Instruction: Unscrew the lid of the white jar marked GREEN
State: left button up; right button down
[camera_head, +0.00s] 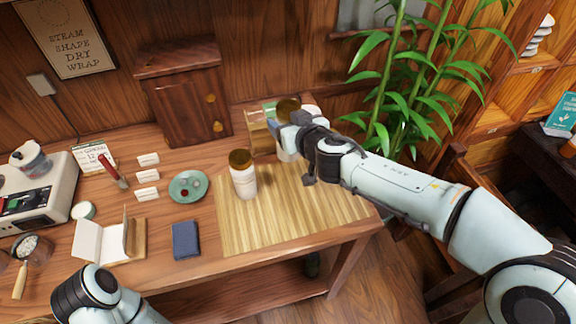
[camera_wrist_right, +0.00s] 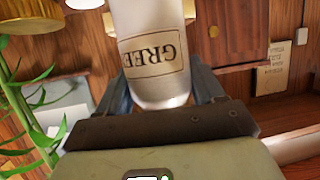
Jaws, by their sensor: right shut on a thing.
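The white jar marked GREEN (camera_wrist_right: 152,62) fills the middle of the right wrist view, its label upside down and partly cut off. My right gripper (camera_head: 298,128) is shut on this jar, with a finger at each side of its body. In the head view the jar's white body (camera_head: 286,153) shows below the gripper, partly hidden by it. A brown lid (camera_head: 287,105) shows above the gripper there. I cannot tell whether the jar touches the mat. My left arm shows at the bottom left of the head view, but its gripper is not seen.
A second white jar with a brown lid (camera_head: 243,176) stands on the bamboo mat (camera_head: 290,221), left of my right gripper. A green saucer (camera_head: 188,193), a blue booklet (camera_head: 186,240) and a wooden cabinet (camera_head: 187,100) are nearby. The mat's front is clear.

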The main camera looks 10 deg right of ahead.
aim_at(292, 159)
notch_tip(292, 159, down, 7)
jog(key=b, duration=0.3)
jog(key=shift+w+r, duration=0.15)
jog(key=shift+r, duration=0.05)
notch_tip(292, 159, down, 5)
jog(key=b, duration=0.3)
pick_arm(q)
notch_tip(292, 159, down, 6)
jog(key=w+t, duration=0.1)
jog(key=w, duration=0.1)
jog(key=shift+r, duration=0.15)
pick_arm(e)
jog(key=shift+r, duration=0.1)
pick_arm(q)
jog(key=shift+w, duration=0.1)
jog(key=shift+w+a+f, duration=0.1)
jog(key=shift+f, duration=0.1)
pick_arm(e)
jog(key=shift+c, duration=0.7)
grip_release()
pick_arm(q)
jog(key=shift+r, duration=0.15)
pick_arm(e)
jog(key=v, duration=1.2)
